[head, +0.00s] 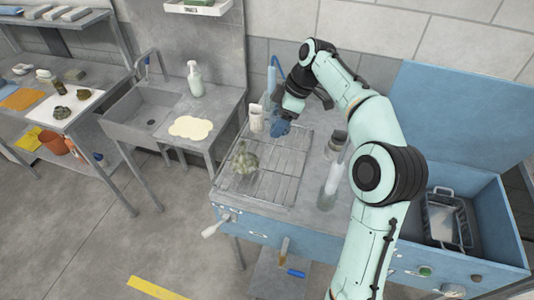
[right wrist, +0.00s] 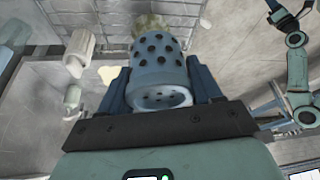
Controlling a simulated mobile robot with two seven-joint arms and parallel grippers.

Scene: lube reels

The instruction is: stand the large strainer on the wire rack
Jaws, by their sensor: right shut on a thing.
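My right gripper (head: 284,117) reaches down over the back of the wire rack (head: 278,191). In the right wrist view, its two blue fingers (right wrist: 161,97) are shut on the large strainer (right wrist: 159,58), a blue-grey cylinder with dark round holes and a pale rimmed end towards the camera. In the head view the strainer (head: 279,127) is a small blue shape under the gripper, partly hidden by it. I cannot tell whether it touches the rack. My left gripper is not clearly seen in either view.
A greenish lumpy thing (head: 243,159) sits on the rack's left front. A white cylinder (head: 257,118) stands close left of the gripper. A clear cylinder (head: 330,186) stands right of the rack. A blue bin (head: 487,212) holding a wire basket (head: 446,214) is further right. The rack's middle and right are bare.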

